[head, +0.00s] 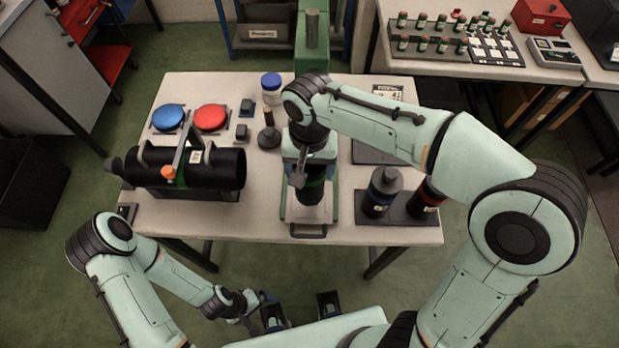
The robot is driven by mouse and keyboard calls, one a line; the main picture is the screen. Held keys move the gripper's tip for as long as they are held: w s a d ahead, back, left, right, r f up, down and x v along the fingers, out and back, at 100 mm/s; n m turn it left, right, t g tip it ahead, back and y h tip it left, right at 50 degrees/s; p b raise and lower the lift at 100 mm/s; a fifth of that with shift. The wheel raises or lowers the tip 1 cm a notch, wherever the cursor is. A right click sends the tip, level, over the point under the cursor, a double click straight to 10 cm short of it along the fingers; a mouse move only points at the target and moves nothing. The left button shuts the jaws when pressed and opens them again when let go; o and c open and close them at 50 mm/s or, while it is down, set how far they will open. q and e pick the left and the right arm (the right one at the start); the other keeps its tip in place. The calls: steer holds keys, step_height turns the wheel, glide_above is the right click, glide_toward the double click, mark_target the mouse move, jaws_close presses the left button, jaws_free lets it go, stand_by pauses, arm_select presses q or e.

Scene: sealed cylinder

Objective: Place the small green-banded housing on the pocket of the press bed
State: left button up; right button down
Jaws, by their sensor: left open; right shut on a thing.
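The small housing (311,193) is a black cylinder with a green band, upright at the press. My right gripper (314,168) is shut on it from above and hides its top. The press bed (331,212) is a pale plate in a green frame, below and around the housing. The pocket is hidden, so I cannot tell whether the housing rests in it or hangs just above. My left gripper (262,305) is open and empty, low in front of the table.
A large black cylinder (222,169) lies in a cradle at left. Blue-banded (383,190) and red-banded (428,198) housings stand on a dark tray at right. Blue (168,117) and red (211,117) discs and a blue-lidded jar (271,86) sit behind.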

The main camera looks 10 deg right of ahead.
steer(key=shift+f+b, duration=0.3)
steer(key=shift+f, duration=2.1)
steer(key=shift+f, duration=0.2)
jaws_free()
steer(key=shift+r, duration=0.4)
step_height(320, 180, up, 12)
steer(key=p, duration=0.2)
steer(key=shift+f, duration=0.2)
